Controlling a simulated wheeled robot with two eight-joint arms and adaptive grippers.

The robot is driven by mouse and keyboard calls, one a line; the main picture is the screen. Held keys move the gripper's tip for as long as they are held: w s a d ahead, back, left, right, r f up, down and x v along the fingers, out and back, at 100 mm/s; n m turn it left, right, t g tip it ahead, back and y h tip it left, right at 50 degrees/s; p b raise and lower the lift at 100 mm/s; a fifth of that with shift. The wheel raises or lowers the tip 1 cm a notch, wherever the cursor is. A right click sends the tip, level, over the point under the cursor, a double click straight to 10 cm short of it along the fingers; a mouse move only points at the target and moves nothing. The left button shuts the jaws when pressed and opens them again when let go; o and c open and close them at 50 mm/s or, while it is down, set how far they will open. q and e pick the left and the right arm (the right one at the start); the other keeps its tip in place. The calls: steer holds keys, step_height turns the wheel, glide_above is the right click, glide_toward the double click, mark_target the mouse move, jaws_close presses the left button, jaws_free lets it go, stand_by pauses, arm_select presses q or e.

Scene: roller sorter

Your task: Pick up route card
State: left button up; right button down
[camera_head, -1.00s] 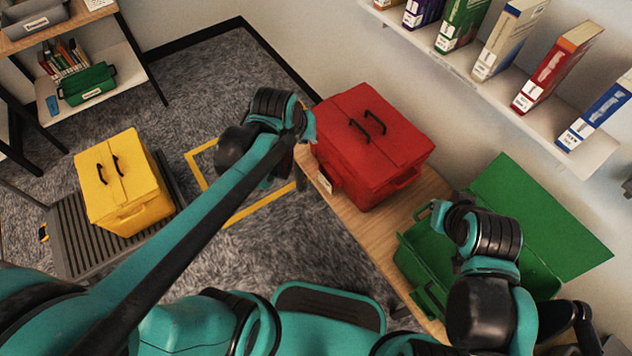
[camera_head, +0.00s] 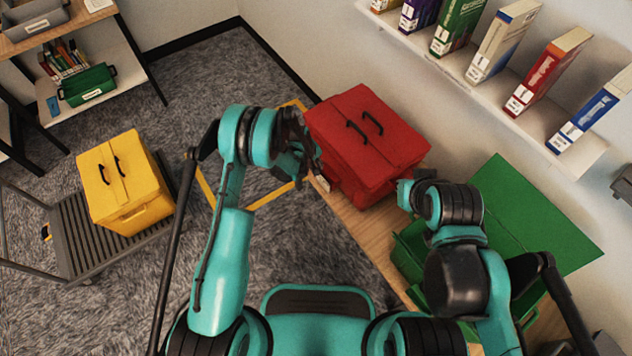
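A small white card (camera_head: 322,183) shows at the lower left side of the red box (camera_head: 372,140), by the wooden table's left edge. I cannot read it, so I cannot tell if it is the route card. My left gripper (camera_head: 303,158) is dark and points down beside the red box's left side, close to the white card. Whether it touches the card is not clear.
The wooden table (camera_head: 365,225) carries the red and green boxes. A yellow box (camera_head: 123,180) sits on a grey roller cart (camera_head: 85,235) at left. A wall shelf (camera_head: 520,125) with binders is at upper right.

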arm_select(q)
steer(key=b, duration=0.1)
glide_above(323, 178)
steer(key=s+a, duration=0.1)
steer(key=a, duration=0.1)
step_height(323, 178, down, 4)
steer(key=b+x, duration=0.3)
steer(key=x, duration=0.2)
steer(key=shift+s+d+f, duration=0.1)
steer(key=shift+d, duration=0.05)
jaws_close()
step_height(323, 178, up, 18)
steer(key=p, duration=0.6)
steer(key=s+a+r+m+g, duration=0.2)
steer(key=s+a+r+m, duration=0.5)
steer(key=s+a+r, duration=0.8)
steer(key=s+a, duration=0.2)
steer(key=shift+a+h, duration=0.35)
steer(key=shift+h, duration=0.05)
